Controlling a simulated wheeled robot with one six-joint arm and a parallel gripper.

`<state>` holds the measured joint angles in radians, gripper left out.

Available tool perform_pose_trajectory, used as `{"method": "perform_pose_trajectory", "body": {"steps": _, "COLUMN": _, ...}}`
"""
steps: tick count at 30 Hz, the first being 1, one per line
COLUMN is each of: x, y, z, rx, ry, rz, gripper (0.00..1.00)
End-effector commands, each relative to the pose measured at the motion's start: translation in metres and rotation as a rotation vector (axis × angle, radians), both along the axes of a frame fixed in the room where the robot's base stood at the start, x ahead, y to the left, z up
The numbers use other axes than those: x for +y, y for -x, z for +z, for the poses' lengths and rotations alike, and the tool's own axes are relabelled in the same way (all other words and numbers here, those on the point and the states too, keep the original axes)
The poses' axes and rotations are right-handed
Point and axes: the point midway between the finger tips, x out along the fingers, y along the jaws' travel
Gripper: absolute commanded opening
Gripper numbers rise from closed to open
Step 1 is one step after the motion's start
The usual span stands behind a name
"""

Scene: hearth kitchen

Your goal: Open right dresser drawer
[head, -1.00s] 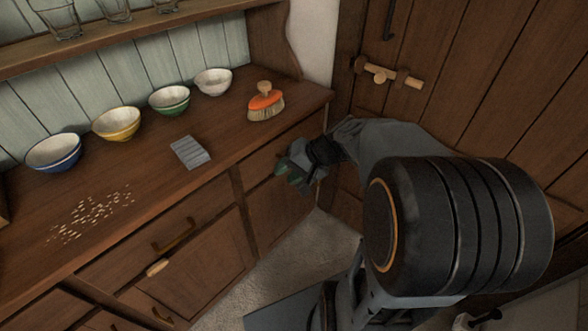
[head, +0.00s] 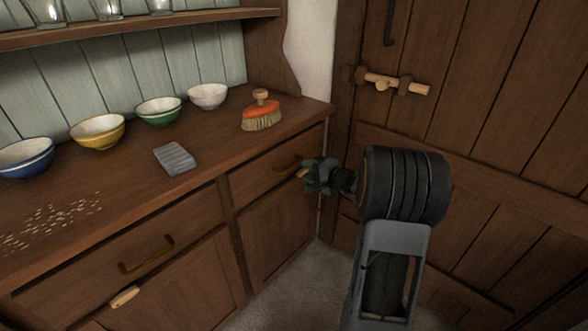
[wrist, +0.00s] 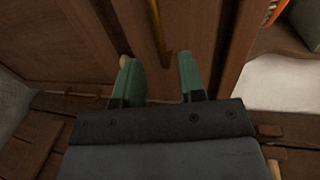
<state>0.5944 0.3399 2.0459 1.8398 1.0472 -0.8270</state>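The right dresser drawer (head: 250,180) is a brown wooden front under the counter, and it looks closed. Its brass bar handle (head: 288,170) shows just left of my gripper (head: 310,172) in the head view. In the wrist view, my gripper (wrist: 160,77) has its two green fingers spread apart with nothing held between them. The handle (wrist: 158,30) lies ahead, in line with the gap between the fingertips. I cannot tell whether a finger touches it. My gripper hides part of the drawer's right end in the head view.
A left drawer with its handle (head: 146,256) is beside it. The counter holds several bowls, an orange brush (head: 262,113) and a grey ridged block (head: 175,158). A plank door (head: 480,130) stands close on the right. Bare floor (head: 298,270) shows below.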

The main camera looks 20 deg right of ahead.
Motion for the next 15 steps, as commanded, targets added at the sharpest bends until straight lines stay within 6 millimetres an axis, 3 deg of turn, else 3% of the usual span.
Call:
{"method": "perform_pose_trajectory", "body": {"steps": 6, "x": 0.017, "y": -0.033, "z": -0.009, "rx": 0.001, "ry": 0.000, "rz": 0.003, "gripper": 0.37}}
{"method": "perform_pose_trajectory", "body": {"steps": 15, "x": 0.026, "y": -0.056, "z": -0.014, "rx": 0.001, "ry": -0.001, "rz": 0.001, "gripper": 0.37}}
